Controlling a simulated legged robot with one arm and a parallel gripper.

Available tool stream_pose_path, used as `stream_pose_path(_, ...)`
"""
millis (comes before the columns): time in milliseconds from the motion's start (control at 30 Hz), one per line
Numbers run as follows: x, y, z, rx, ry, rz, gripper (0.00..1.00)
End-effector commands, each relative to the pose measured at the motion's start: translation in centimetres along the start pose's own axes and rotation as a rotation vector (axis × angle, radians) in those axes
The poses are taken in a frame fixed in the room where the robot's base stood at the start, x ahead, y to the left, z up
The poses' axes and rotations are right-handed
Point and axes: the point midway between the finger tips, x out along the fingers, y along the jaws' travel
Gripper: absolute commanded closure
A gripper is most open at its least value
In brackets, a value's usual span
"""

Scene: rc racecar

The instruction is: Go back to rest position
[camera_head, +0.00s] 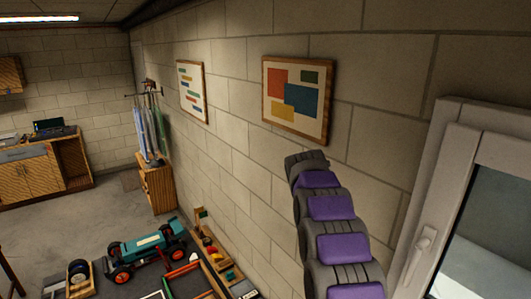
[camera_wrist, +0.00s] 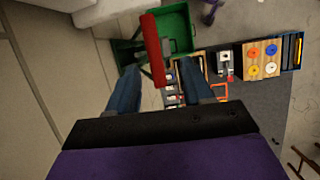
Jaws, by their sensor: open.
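My gripper (camera_wrist: 158,82) shows in the wrist view, with its two blue fingers spread apart. It is open and I see nothing held between the fingers. A red bar (camera_wrist: 153,48) and a green bin (camera_wrist: 177,25) show beyond the fingertips; how far off they are I cannot tell. In the head view my purple and grey arm reaches up in front of the wall, and my gripper cannot be made out there.
A wooden board with coloured rings (camera_wrist: 263,58) lies to the right in the wrist view. A window frame (camera_head: 440,200) stands close on the right of my arm. Two framed pictures hang on the wall, one being the larger picture (camera_head: 297,98). Grey floor (camera_head: 70,230) is open at left.

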Motion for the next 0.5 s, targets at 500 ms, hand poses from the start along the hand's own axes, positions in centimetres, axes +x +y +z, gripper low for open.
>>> stream_pose_path(500, 6.5, -7.4, 8.0, 0.127, 0.078, -0.047, 0.49)
